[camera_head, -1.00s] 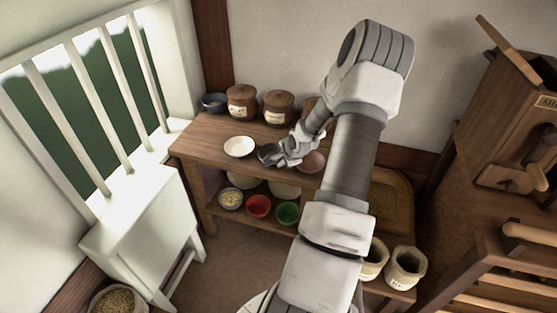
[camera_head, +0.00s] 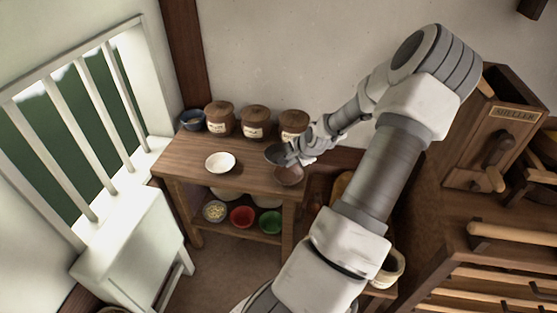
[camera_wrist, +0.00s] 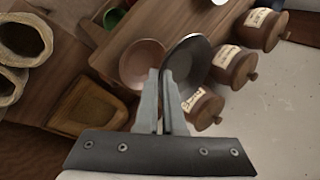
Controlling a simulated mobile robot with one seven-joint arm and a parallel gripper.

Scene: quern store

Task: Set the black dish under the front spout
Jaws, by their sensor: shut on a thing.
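The black dish (camera_head: 277,154) is held at the end of my arm, above the right part of the wooden table (camera_head: 195,147). My gripper (camera_head: 288,154) is shut on its rim. In the wrist view the black dish (camera_wrist: 190,58) is tilted, and the fingertips (camera_wrist: 168,74) of my gripper meet its edge. The wooden machine labelled "SHELLER" (camera_head: 505,112), with a crank, stands at the right. I cannot make out a front spout on it.
A white bowl (camera_head: 220,162) and a brown bowl (camera_head: 289,175) are on the table. Lidded jars (camera_head: 255,122) and a blue bowl (camera_head: 192,120) line its back. Red (camera_head: 242,217) and green (camera_head: 269,222) bowls are on the shelf below. A wooden railing (camera_head: 510,237) is at lower right.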

